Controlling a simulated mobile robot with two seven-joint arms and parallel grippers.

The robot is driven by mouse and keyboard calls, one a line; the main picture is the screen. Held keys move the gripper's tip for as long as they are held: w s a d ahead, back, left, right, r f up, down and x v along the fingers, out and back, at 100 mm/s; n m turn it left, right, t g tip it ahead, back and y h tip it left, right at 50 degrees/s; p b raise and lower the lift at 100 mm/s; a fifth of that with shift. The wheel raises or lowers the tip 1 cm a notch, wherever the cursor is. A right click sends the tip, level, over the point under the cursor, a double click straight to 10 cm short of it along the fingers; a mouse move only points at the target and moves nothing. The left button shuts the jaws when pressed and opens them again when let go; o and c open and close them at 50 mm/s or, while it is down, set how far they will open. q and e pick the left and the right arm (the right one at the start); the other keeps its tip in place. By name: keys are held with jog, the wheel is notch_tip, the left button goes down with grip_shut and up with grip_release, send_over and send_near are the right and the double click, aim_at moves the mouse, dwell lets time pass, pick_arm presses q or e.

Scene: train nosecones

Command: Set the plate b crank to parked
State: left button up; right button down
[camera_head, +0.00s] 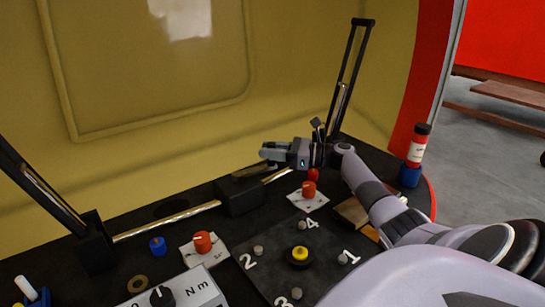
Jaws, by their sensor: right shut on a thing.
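My right gripper (269,152) reaches in from the right, its fingers pointing left above the back of the dark bench. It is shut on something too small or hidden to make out. No crank is clearly labelled as plate b. A tall black lever (352,65) stands upright, slightly tilted, behind the gripper's wrist, its lower end partly hidden. A second black lever (40,190) leans at the left on a black base. A red knob (309,188) sits on a white plate (318,204) below the gripper. Another red knob (203,242) sits on a white plate at the left. My left gripper is out of view.
A metal rail (165,222) and black block (238,197) run along the bench's back. A dark plate numbered 1 to 4 holds a yellow knob (299,253). A yellow wall (230,110) rises behind.

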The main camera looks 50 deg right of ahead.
jog(key=shift+w+d+r, duration=0.1)
jog(key=shift+w+d, duration=0.1)
jog(key=shift+w, duration=0.25)
jog(key=shift+w+d, duration=0.15)
jog(key=shift+w, duration=0.3)
jog(key=c, duration=1)
grip_release()
jog(key=shift+w, duration=0.1)
jog(key=v, duration=0.7)
jog(key=shift+p, duration=0.35)
